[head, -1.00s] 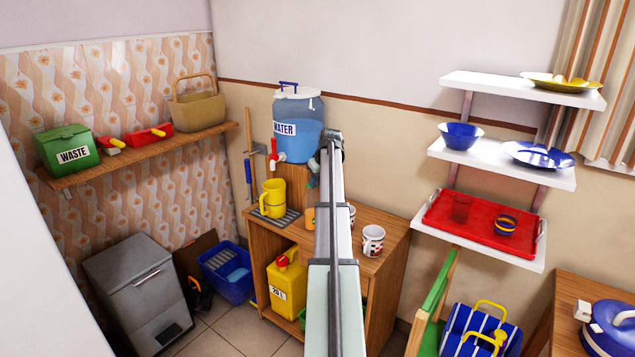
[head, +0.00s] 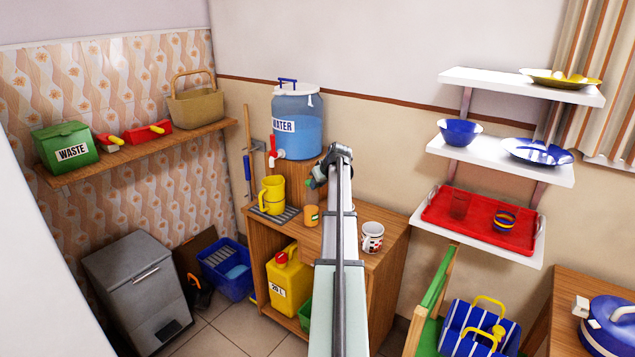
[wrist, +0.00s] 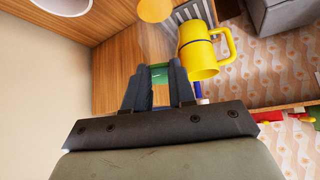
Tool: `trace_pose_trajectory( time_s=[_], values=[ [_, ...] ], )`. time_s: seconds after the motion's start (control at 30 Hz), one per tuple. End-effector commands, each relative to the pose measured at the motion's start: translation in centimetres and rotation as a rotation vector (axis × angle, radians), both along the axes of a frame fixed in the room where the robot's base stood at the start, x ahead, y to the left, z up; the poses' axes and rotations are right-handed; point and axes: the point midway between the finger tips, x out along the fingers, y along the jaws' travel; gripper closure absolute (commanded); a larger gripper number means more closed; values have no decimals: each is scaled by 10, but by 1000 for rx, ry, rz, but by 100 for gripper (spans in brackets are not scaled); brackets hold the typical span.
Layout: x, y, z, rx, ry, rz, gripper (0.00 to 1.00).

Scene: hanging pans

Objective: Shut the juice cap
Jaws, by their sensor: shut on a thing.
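In the wrist view an orange round shape (wrist: 154,10), likely the juice, is cut by the top edge. My gripper (head: 315,180) is just above the bottle. In the wrist view my gripper (wrist: 158,68) is shut on a small green piece, likely the cap (wrist: 158,73), between its dark fingers. I cannot tell whether the cap touches the bottle.
A yellow pitcher (head: 272,195) stands left of the bottle; it is close to my fingers in the wrist view (wrist: 198,52). The water dispenser (head: 298,120) stands behind. A patterned mug (head: 372,237) is to the right, on the cabinet (head: 388,262).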

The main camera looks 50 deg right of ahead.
Motion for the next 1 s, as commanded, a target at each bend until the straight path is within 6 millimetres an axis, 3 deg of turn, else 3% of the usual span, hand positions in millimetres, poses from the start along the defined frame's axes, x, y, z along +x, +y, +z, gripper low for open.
trace_pose_trajectory(
  time_s=[0.2,0.23,0.5,0.8,1.0],
  values=[
    [1,0,-1,0,1,0,100],
    [1,0,-1,0,1,1,75],
    [1,0,0,0,1,1,49],
    [-1,0,2,0,1,1,49],
    [-14,6,19,-1,1,0,49]
  ],
)
